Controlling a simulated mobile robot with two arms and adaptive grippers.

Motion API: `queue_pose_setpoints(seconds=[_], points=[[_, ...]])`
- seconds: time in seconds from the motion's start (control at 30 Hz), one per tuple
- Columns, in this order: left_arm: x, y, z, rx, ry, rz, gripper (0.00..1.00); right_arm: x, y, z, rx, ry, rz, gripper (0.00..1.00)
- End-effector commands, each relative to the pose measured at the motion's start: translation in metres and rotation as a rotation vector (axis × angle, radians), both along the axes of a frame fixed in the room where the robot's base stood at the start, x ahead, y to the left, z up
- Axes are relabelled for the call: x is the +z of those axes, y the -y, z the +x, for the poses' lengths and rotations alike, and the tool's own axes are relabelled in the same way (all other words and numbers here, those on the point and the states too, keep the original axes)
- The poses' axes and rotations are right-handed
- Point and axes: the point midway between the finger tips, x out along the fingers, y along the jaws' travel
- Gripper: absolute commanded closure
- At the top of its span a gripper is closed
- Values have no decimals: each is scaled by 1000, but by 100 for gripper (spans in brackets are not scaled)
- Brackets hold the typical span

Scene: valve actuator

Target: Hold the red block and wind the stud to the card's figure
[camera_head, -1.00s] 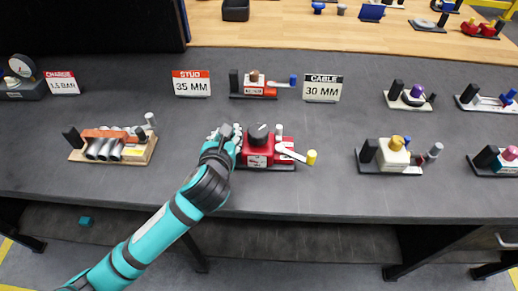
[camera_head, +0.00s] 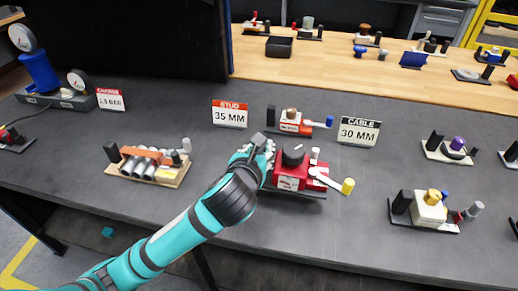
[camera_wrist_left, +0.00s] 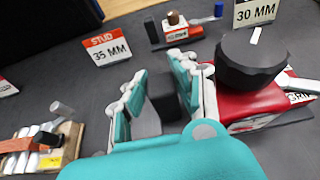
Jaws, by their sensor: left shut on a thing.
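The red block (camera_head: 290,175) stands on a dark base near the table's front edge, with a round black knob (camera_head: 293,154) on top. A white lever with a yellow tip (camera_head: 347,187) sticks out at its right. The STUD card (camera_head: 229,113) reads 35 MM and stands behind it to the left; it also shows in the left wrist view (camera_wrist_left: 107,48). My left gripper (camera_head: 258,152) is shut on the dark upright grip (camera_wrist_left: 162,95) at the block's left end. The stud itself I cannot make out. My right gripper is out of view.
A smaller red device (camera_head: 296,124) stands behind the block, beside a CABLE card (camera_head: 358,132) reading 30 MM. A wooden board with grey cylinders (camera_head: 149,165) lies to the left. A cream device (camera_head: 428,212) stands to the right. Bare tabletop lies between them.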

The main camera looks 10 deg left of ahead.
Motion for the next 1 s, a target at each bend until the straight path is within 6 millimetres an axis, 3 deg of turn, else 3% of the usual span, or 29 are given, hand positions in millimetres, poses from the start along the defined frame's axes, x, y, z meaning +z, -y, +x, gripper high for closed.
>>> queue_pose_setpoints(seconds=[0.1, 0.2, 0.7, 1.0], points=[[-22, -1, -1, 0, -2, -18, 100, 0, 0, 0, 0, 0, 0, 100], [-31, 0, -2, -2, 1, -27, 100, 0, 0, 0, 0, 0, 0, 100], [-52, 0, -1, -2, 2, -28, 100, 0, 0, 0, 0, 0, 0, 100], [-53, 0, -1, -2, 3, -28, 100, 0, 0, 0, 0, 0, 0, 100]])
